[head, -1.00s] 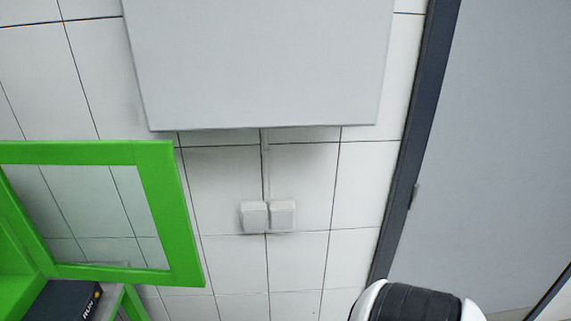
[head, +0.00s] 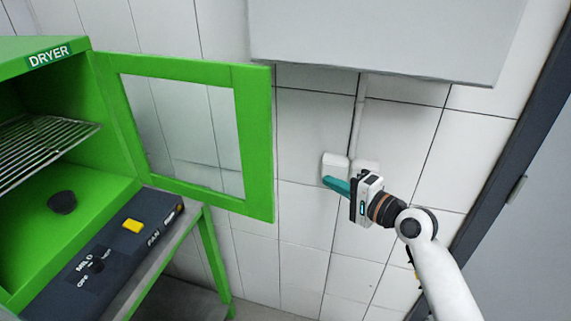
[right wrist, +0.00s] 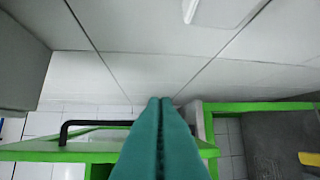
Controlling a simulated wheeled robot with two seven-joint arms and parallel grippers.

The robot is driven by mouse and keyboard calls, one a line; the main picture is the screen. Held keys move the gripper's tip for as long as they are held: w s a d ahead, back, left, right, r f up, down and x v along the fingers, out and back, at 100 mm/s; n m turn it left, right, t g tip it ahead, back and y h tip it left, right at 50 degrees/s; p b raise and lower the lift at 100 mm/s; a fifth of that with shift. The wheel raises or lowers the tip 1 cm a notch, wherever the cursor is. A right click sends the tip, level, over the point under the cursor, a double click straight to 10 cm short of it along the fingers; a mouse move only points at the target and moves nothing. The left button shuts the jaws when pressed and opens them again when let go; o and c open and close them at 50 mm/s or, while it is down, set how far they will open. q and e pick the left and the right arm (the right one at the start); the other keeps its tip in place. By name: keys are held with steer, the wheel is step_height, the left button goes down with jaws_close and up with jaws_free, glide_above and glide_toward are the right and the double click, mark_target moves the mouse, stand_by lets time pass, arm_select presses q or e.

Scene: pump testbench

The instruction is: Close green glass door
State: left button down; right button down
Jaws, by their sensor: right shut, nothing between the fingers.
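The green glass door (head: 258,140) of the dryer (head: 110,140) stands wide open, swung out to the right of the cabinet. Its clear pane shows the wall tiles behind. My right gripper (head: 328,183) has teal fingers shut with nothing between them. It is to the right of the door's free edge, apart from it, pointing left. In the right wrist view the shut fingertips (right wrist: 160,102) are in the middle, with the green door (right wrist: 55,151) below them and its black handle (right wrist: 92,124) at lower left. My left gripper is not in view.
Inside the dryer is a wire rack (head: 45,150). A dark control panel (head: 110,262) with a yellow switch (head: 133,226) is below. A grey wall box (head: 385,35) hangs above my right gripper. White wall sockets (head: 335,165) are close behind it.

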step_height(320, 180, up, 7)
steer(key=s+a+y, duration=0.2)
steer(key=s+a, duration=0.1)
steer(key=w+a+p, duration=0.3)
steer(key=a+p, duration=0.1)
steer(key=a, duration=0.4)
steer(key=shift+n+g+p, duration=0.3)
steer(key=shift+n+p, duration=0.05)
steer(key=shift+n, duration=0.05)
steer(key=shift+w+f, duration=0.15)
